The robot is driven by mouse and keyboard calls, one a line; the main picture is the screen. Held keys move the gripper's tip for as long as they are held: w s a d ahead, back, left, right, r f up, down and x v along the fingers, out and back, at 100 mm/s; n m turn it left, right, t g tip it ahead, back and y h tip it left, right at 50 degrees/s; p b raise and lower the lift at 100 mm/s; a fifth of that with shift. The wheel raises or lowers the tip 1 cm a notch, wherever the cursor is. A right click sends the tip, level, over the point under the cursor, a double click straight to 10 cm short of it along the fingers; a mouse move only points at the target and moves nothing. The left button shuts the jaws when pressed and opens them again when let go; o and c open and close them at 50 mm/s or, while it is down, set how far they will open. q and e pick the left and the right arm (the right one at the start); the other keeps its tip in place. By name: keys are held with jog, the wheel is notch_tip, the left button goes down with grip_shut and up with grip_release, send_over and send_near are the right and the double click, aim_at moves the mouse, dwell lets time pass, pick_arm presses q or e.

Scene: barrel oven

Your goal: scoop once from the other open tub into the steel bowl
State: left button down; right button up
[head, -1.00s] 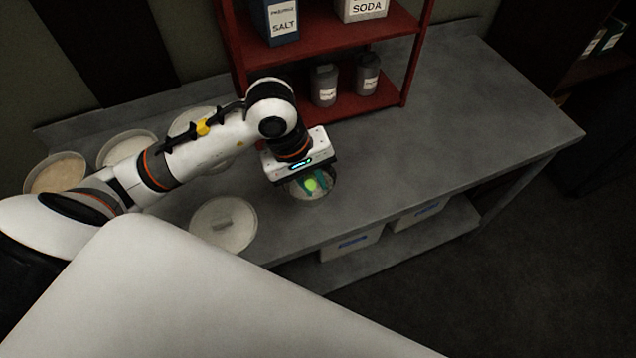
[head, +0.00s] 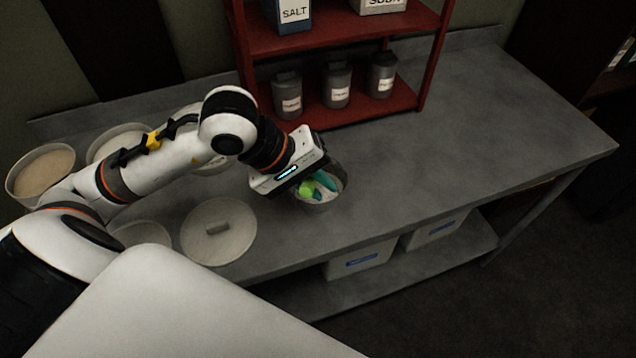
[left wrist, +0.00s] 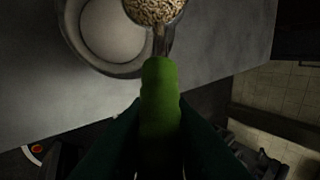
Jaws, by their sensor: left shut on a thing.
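My left gripper (head: 308,187) is shut on the green handle of a scoop (left wrist: 160,100). The scoop's metal cup (left wrist: 155,8) holds a heap of pale tan grains. The steel bowl (head: 322,207) stands on the bench under and just right of the gripper. It also shows in the left wrist view (left wrist: 72,40), left of the scoop cup, with smooth white stuff inside. One tub (head: 14,190) at far left is open with tan contents. A second tub (head: 98,142) beside it has pale contents. A third tub (head: 215,168) is mostly hidden behind my arm. My right gripper is out of view.
A round lid with a bar handle (head: 225,248) lies on the bench (head: 480,120) left of the bowl; another pale disc (head: 140,234) is partly hidden. A red shelf (head: 345,120) with several canisters stands behind. The bench right of the bowl is clear.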

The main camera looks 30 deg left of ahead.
pick_arm(q)
jog(key=p, duration=0.2)
jog(key=shift+s+a+r+p, duration=0.1)
jog(key=shift+s+r+p, duration=0.2)
jog(key=shift+f+t+h, duration=0.3)
jog(key=shift+f+t, duration=0.05)
jog(key=shift+t, duration=0.05)
jog(key=t+h+b, duration=0.1)
jog(key=f+t+h+b, duration=0.1)
jog(key=t, duration=0.1)
jog(key=f+t+h+b, duration=0.1)
jog(key=shift+s+a+b, duration=0.25)
jog(key=shift+b, duration=0.15)
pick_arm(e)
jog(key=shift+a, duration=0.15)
pick_arm(q)
jog(key=shift+r, duration=0.1)
